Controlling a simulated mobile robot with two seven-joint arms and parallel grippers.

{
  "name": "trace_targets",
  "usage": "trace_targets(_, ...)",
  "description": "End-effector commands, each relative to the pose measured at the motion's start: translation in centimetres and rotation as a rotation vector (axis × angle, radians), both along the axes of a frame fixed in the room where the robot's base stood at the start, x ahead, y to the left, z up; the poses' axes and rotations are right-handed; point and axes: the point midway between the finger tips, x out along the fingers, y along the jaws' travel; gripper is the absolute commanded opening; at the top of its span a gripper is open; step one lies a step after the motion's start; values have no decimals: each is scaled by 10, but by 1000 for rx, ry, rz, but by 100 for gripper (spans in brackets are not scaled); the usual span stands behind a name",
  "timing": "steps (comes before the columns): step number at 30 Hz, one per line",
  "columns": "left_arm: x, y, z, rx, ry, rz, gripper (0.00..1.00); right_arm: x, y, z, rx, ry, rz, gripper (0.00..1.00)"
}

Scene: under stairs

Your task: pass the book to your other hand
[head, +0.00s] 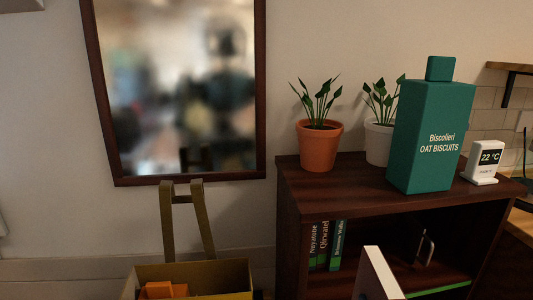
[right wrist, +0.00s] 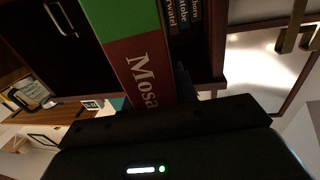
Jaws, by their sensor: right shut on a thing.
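The book (right wrist: 132,52) shows in the right wrist view with a green part and a dark red band lettered "Mosa", the rest of the word cut off. My right gripper (right wrist: 165,98) is shut on it; the dark gripper body hides the book's lower end and most of the fingers. In the head view, a white block with a grey side (head: 379,274) rises at the bottom edge; I cannot tell whether it is part of my arm or the held book. My left gripper is in neither view.
A dark wooden shelf unit (head: 300,187) holds upright books (head: 325,246). On top stand a terracotta plant pot (head: 319,147), a white plant pot (head: 378,143), a green biscuit box (head: 430,135) and a temperature display (head: 483,160). An olive box (head: 220,275) holds something orange. A mirror (head: 180,85) hangs behind.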

Motion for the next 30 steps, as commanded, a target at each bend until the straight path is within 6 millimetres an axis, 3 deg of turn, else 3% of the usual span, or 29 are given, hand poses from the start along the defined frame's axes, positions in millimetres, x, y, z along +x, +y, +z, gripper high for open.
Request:
trace_targets(1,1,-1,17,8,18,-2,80,-3,0,25,0,-2,0,0)
trace_targets(10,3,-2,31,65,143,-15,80,-22,0,87,0,-2,2,0)
trace_targets(15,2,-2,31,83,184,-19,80,-27,0,103,0,-3,4,0)
trace_targets(26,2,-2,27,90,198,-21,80,-28,2,108,-1,-7,16,0)
trace_targets(30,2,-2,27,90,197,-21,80,-25,10,122,-3,-11,65,0)
